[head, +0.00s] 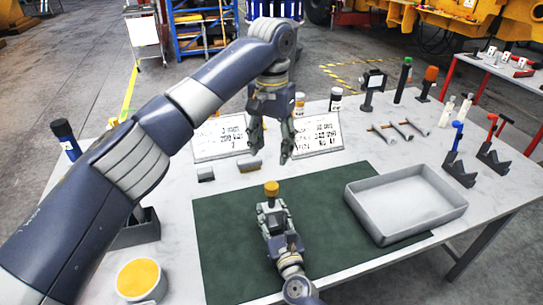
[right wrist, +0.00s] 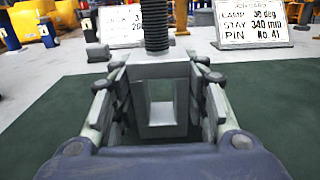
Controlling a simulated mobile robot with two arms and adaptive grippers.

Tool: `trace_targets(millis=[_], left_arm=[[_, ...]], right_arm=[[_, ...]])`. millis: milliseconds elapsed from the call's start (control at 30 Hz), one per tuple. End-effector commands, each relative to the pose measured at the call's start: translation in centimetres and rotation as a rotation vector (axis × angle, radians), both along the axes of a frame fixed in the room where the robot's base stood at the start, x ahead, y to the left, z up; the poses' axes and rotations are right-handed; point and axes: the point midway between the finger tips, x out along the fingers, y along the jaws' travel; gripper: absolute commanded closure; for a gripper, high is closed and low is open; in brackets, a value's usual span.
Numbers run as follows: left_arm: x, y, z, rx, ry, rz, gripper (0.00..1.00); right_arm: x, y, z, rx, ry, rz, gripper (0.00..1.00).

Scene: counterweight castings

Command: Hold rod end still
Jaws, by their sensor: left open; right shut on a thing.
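The rod end shows in the right wrist view as a grey fork-shaped block (right wrist: 160,105) with a dark threaded rod (right wrist: 155,25) rising upright from it. My right gripper (right wrist: 160,98) is shut on the block, a finger on each side. In the head view my right gripper (head: 271,208) is low over the green mat (head: 225,235), and an orange-yellow cap (head: 271,188) stands above its fingertips. The block itself is mostly hidden there. My left gripper (head: 271,147) is open and empty, pointing down, higher up and behind the cap.
A grey tray (head: 405,197) sits at the mat's right. Two written signs (head: 220,137) (head: 318,133) and small blocks (head: 249,165) stand behind the mat. The mat's left part is clear.

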Motion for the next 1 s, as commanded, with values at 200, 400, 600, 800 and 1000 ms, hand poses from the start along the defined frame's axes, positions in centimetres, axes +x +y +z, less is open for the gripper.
trace_targets(millis=[200, 400, 600, 800, 1000], left_arm=[[0.0, 0.0, 0.1, 0.000, 0.001, 0.000, 0.49], [0.0, 0.0, 0.1, 0.000, 0.000, 0.000, 0.49], [0.0, 0.0, 0.1, 0.000, 0.000, 0.000, 0.49], [0.0, 0.0, 0.1, 0.000, 0.000, 0.001, 0.49], [0.0, 0.0, 0.1, 0.000, 0.000, 0.001, 0.49]], right_arm=[[0.0, 0.0, 0.1, 0.000, -0.001, 0.000, 1.00], [0.0, 0.0, 0.1, 0.000, -0.001, 0.000, 0.36], [0.0, 0.0, 0.0, 0.000, -0.001, 0.000, 0.36], [-0.5, -0.1, 0.0, 0.000, 0.000, 0.000, 0.36], [-3.5, -1.0, -0.1, 0.001, 0.003, 0.000, 0.36]])
